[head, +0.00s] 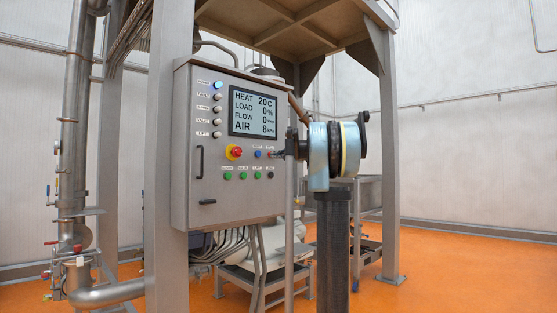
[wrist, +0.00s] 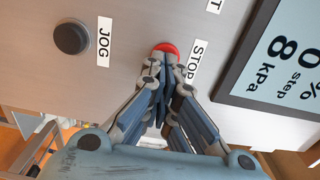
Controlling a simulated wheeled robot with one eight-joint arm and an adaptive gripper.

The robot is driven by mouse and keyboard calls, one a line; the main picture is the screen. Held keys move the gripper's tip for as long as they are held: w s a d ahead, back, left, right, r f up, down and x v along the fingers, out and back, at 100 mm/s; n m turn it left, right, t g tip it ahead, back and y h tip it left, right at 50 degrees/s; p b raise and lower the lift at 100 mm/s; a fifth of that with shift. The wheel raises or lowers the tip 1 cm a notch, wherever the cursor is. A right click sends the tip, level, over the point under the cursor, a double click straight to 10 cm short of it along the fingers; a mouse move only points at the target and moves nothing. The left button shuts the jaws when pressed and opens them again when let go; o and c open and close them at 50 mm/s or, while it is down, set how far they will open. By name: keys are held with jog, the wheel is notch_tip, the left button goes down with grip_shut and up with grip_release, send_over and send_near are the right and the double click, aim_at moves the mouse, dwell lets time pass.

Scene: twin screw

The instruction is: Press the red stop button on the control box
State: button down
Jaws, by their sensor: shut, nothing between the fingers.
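The control box (head: 214,200) is a grey metal cabinet with a screen, lamps and buttons. In the wrist view the red stop button (wrist: 164,47) sits beside the STOP label (wrist: 196,61). My gripper (wrist: 162,66) is shut and empty, with its fingertips right in front of the red button, covering its lower part. I cannot tell whether they touch it.
A black JOG button (wrist: 72,38) is left of the red one in the wrist view. The screen (head: 254,114) is above. A steel post (head: 168,160) stands at left.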

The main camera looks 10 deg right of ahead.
jog(key=shift+w+a, duration=0.35)
jog(key=v, duration=1.4)
jog(key=shift+d, duration=0.1)
dwell(0.3)
